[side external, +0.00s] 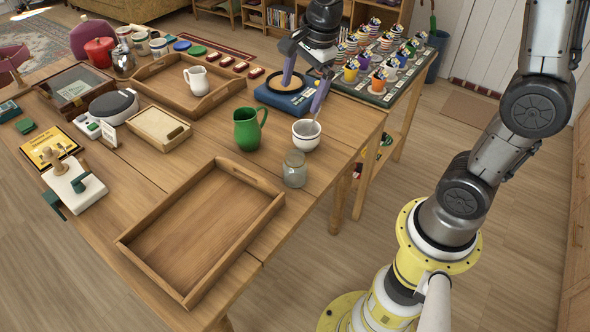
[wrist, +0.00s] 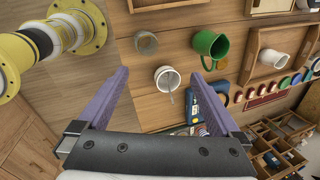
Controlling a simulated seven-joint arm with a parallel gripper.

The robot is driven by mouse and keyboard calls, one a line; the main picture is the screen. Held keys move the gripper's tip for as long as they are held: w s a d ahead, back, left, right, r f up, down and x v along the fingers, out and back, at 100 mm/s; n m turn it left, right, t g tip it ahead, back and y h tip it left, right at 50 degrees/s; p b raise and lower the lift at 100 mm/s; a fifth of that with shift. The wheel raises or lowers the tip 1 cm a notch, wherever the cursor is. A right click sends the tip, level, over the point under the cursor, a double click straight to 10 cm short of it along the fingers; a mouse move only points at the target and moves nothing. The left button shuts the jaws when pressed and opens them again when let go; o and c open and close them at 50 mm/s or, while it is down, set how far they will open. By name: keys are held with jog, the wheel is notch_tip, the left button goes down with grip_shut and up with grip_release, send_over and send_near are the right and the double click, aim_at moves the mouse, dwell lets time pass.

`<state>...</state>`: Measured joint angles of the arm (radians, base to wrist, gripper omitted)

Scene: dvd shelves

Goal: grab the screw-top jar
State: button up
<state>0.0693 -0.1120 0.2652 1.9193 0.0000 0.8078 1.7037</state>
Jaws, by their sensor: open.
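The screw-top jar (side external: 294,169) is small, clear glass with a greyish lid. It stands upright near the table's right edge in the side view. It also shows in the wrist view (wrist: 146,43), at the top, left of centre and beyond the fingertips. My gripper (side external: 301,99) is open and empty, with purple fingers spread apart. It is above the table's far right part, behind the jar and apart from it. In the wrist view my gripper (wrist: 160,72) has a white cup between and below its fingers.
The white cup (side external: 306,135) with a utensil stands just behind the jar. A green pitcher (side external: 247,129) is to its left. An empty wooden tray (side external: 270,211) lies in front. A blue boxed item (side external: 285,98) is below my gripper.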

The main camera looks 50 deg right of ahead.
aim_at(295, 164)
jog(key=shift+w+d+f+m+g, duration=0.25)
jog(key=shift+w+f+g, duration=0.25)
jog(key=shift+f, duration=3.75)
jog(key=shift+w+d+f+m+g, duration=0.25)
jog(key=shift+w+f+g, duration=0.2)
jog(key=shift+f, duration=3.75)
jog(key=shift+w+d+f+m+g, duration=0.15)
jog(key=shift+w+f+m+g, duration=0.3)
jog(key=shift+f, duration=3.8)
jog(key=c, duration=1.4)
